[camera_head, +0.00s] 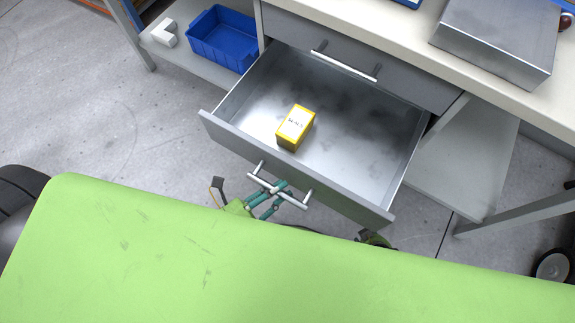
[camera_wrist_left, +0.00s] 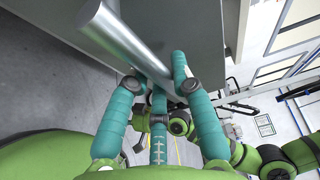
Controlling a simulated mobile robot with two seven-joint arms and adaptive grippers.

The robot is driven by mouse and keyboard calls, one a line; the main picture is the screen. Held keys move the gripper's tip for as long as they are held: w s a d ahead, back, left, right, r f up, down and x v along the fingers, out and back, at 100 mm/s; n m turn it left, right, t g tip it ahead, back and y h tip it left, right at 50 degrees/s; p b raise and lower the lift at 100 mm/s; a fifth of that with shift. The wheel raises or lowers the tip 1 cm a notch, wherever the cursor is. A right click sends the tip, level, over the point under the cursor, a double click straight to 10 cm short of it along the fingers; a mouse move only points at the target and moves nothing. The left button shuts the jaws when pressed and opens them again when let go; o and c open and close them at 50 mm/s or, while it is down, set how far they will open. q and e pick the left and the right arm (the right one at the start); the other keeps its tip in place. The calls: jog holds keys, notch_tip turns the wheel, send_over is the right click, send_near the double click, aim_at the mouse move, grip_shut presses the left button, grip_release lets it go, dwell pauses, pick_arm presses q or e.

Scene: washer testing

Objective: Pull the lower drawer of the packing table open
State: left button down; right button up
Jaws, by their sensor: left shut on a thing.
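The lower drawer (camera_head: 345,168) of the packing table stands well open in the head view. A yellow box (camera_head: 295,128) with a white label lies inside it. The drawer's bar handle (camera_head: 292,200) is on its front panel. My left gripper (camera_head: 270,188) is at this handle, its teal fingers shut on the bar. In the left wrist view the silver handle bar (camera_wrist_left: 122,38) runs between the teal fingers of the gripper (camera_wrist_left: 160,85). The upper drawer (camera_head: 370,62) is closed. My right gripper is not clearly in view.
A blue bin (camera_head: 222,40) and a white fitting (camera_head: 164,33) sit on the shelf at the left. A metal box (camera_head: 500,40) stands on the tabletop (camera_head: 410,30). A lower shelf (camera_head: 465,165) and table legs are at the right. My green body fills the foreground, close to the drawer front.

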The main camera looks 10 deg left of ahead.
pick_arm(q)
jog(key=shift+s+a, duration=0.2)
jog(key=shift+s, duration=0.45)
jog(key=c, duration=1.1)
grip_release()
jog(key=shift+o, duration=0.2)
jog(key=v, duration=1.2)
